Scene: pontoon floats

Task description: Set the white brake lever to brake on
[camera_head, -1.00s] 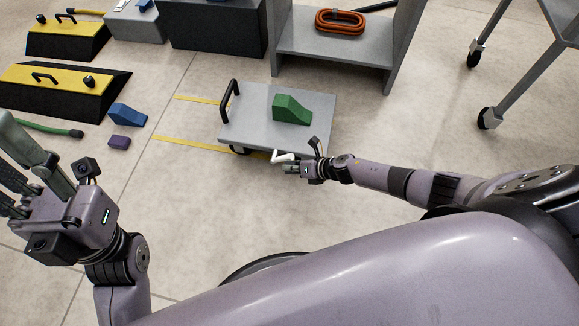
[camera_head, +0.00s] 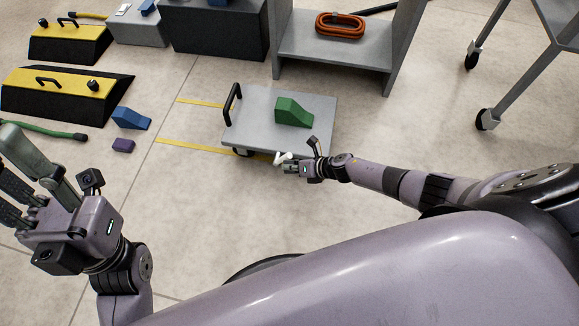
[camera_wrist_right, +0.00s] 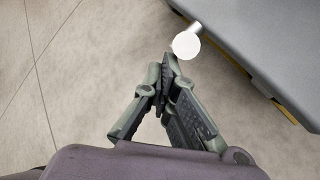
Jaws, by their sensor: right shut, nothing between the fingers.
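The white brake lever (camera_head: 283,157) sticks out at the near edge of a grey cart (camera_head: 262,143). In the right wrist view its round white knob (camera_wrist_right: 186,45) lies just beyond my fingertips, beside the grey deck. My right gripper (camera_head: 288,168) is shut with nothing between its fingers. In the right wrist view its fingertips (camera_wrist_right: 168,62) come close to the knob; I cannot tell whether they touch it. My left gripper (camera_head: 22,160) is at the left, far from the cart, with its fingers only partly in view.
A green wedge (camera_head: 293,112) lies on the cart, and a black handle (camera_head: 232,104) stands at its left end. A grey shelf (camera_head: 335,48) with an orange rope coil (camera_head: 340,24) stands behind. Yellow lines (camera_head: 196,146) mark the floor left of the cart.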

